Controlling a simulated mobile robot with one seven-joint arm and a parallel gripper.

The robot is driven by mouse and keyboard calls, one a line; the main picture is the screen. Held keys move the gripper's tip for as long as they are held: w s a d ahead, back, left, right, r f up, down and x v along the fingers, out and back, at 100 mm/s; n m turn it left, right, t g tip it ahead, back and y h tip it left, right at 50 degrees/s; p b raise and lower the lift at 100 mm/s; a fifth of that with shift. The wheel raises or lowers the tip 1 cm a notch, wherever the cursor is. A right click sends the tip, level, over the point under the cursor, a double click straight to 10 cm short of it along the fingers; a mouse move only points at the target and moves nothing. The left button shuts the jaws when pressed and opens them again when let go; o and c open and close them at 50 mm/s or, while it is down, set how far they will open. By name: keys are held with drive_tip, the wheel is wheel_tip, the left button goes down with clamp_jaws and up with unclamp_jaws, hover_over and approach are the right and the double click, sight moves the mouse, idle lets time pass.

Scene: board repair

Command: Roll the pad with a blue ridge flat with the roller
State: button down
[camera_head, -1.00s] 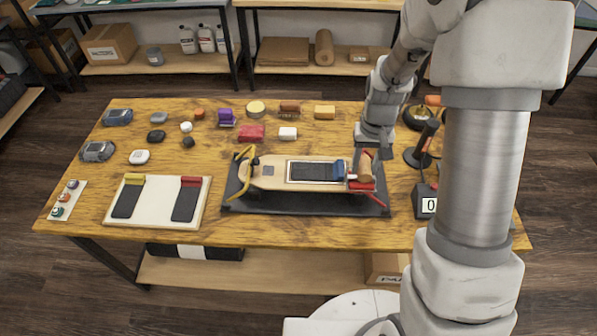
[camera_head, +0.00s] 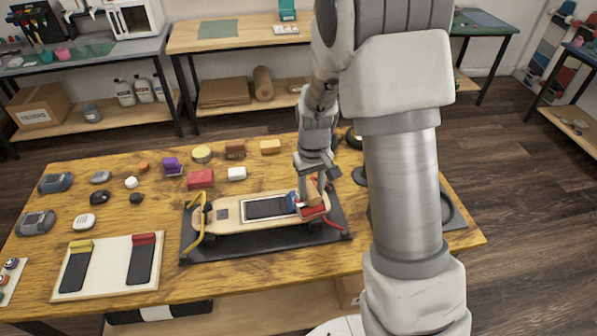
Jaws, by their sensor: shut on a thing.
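The pad with a blue ridge (camera_head: 266,209) is a dark strip with a pale border, lying on a wooden skateboard-shaped deck (camera_head: 230,220). Its blue ridge (camera_head: 294,203) stands at the pad's right end. My gripper (camera_head: 311,182) points down at the deck's right end and is shut on the tan roller (camera_head: 314,192). The roller is just right of the blue ridge; I cannot tell whether they touch. The fingertips are small and partly merge with the roller.
The deck lies on a black mat (camera_head: 190,247) between a yellow clamp (camera_head: 198,236) and a red clamp (camera_head: 316,211). A white board (camera_head: 110,265) with yellow- and red-ridged pads lies left. Several small items stand behind. My arm hides part of the table's right side.

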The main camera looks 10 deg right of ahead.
drive_tip(key=w+a+r+n, duration=0.2)
drive_tip(key=w+a+n, duration=0.6)
drive_tip(key=n, duration=0.8)
drive_tip(key=shift+s+a+f+b, duration=0.1)
drive_tip(key=shift+s+f+b, duration=0.05)
drive_tip(key=shift+f+b, duration=0.7)
drive_tip(key=shift+s+a+f+b, duration=0.15)
drive_tip(key=shift+f+b, duration=0.45)
drive_tip(key=shift+f, duration=0.45)
drive_tip(key=shift+s+a+f+b, duration=0.1)
drive_tip(key=shift+f+b, duration=0.6)
drive_tip(key=shift+f, duration=0.25)
drive_tip(key=shift+f+b, duration=0.45)
drive_tip(key=shift+f, duration=0.15)
drive_tip(key=shift+a, duration=0.15)
